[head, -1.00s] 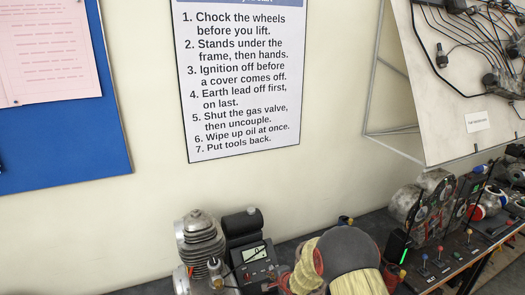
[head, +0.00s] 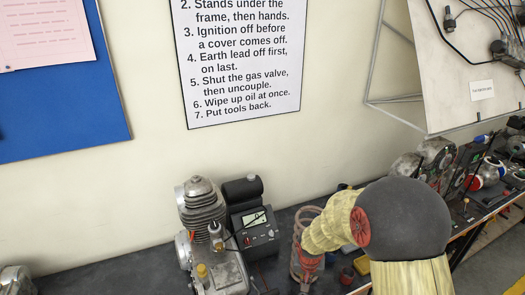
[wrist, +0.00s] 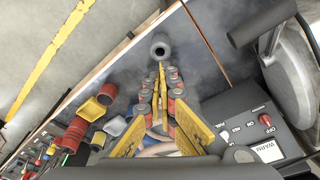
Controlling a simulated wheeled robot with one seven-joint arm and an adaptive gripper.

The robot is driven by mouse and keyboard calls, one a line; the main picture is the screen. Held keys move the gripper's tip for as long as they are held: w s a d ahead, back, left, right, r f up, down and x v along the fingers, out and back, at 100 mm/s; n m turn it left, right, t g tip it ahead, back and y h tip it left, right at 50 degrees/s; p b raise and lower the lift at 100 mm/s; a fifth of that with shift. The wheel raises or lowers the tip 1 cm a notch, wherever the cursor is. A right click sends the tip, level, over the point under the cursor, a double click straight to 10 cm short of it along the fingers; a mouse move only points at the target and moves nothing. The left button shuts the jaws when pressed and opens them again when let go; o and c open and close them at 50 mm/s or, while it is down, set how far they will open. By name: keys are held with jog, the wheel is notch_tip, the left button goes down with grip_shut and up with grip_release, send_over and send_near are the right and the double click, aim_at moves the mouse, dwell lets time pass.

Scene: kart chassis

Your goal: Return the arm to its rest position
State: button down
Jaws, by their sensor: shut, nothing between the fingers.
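My gripper (wrist: 161,72) shows in the wrist view with its yellow and red fingers together and nothing between them. It points along the dark bench top. A dark grey round part with a hole (wrist: 161,46) lies just beyond the fingertips; I cannot tell whether they touch. In the head view my padded yellow arm with its dark round elbow comes in from the lower right and bends down to the left over the bench. The fingertips are not clear there.
A finned engine (head: 203,225) and a grey meter box (head: 252,228) stand left of my arm. A leaning board (head: 465,75) is at right.

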jog(key=s+d+r+n+t+b, duration=0.1)
jog(key=s+r+b, duration=0.4)
jog(key=s+r, duration=0.5)
jog(key=s+d+r+n+t+b, duration=0.1)
jog(key=s+r+b, duration=0.4)
jog(key=s+r, duration=0.6)
jog(key=s+d+t, duration=0.1)
jog(key=s+d, duration=0.1)
jog(key=s, duration=0.2)
jog(key=shift+n+t+y+b, duration=0.3)
jog(key=shift+y+b, duration=0.05)
jog(key=shift+y, duration=0.05)
